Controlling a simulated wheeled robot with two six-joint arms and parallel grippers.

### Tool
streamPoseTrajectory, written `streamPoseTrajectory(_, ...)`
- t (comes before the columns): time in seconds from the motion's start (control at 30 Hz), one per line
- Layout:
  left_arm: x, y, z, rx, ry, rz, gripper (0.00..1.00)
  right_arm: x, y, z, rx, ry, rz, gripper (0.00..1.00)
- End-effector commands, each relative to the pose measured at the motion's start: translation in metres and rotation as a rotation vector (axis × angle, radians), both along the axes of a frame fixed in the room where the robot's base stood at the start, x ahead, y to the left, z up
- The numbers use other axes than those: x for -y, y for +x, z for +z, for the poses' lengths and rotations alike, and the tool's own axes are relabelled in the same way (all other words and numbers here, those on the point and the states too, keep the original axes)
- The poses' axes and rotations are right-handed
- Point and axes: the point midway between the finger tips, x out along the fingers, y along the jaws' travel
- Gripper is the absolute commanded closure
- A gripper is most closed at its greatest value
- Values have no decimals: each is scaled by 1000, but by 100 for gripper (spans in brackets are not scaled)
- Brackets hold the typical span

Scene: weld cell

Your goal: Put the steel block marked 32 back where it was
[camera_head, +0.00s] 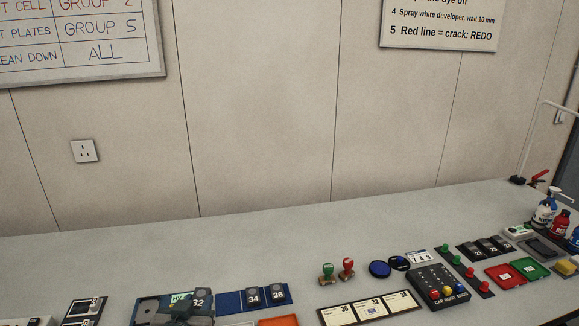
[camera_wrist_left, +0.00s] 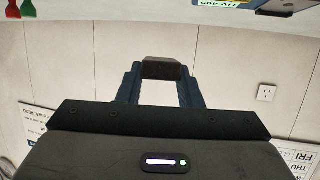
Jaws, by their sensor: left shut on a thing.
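The steel block marked 32 (camera_head: 201,297) shows in the head view at the lower left, in front of a dark device with a green HV label (camera_head: 180,299). My left gripper (camera_head: 187,311) is at the block, partly lost against the dark device. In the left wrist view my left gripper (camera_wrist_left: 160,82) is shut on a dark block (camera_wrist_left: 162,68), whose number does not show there. A blue tray (camera_head: 231,301) just right of the block holds blocks marked 34 (camera_head: 253,296) and 36 (camera_head: 278,294); its left part is bare. My right gripper is not in view.
Green (camera_head: 327,271) and red (camera_head: 347,268) stamps stand right of the tray. An orange item (camera_head: 279,322) lies in front of it. A card strip (camera_head: 370,308) and a button box (camera_head: 440,287) are farther right. The bench behind the tray is clear.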

Motion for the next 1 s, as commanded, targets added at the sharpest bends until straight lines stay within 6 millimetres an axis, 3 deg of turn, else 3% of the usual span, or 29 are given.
streamPoseTrajectory(0.47,-4,-6,-4,-3,-1,17,100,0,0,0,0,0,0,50)
streamPoseTrajectory(0.8,-39,-65,-32,-6,-3,196,100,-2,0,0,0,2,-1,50)
streamPoseTrajectory(1.0,-47,-80,-35,1,0,237,100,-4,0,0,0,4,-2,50)
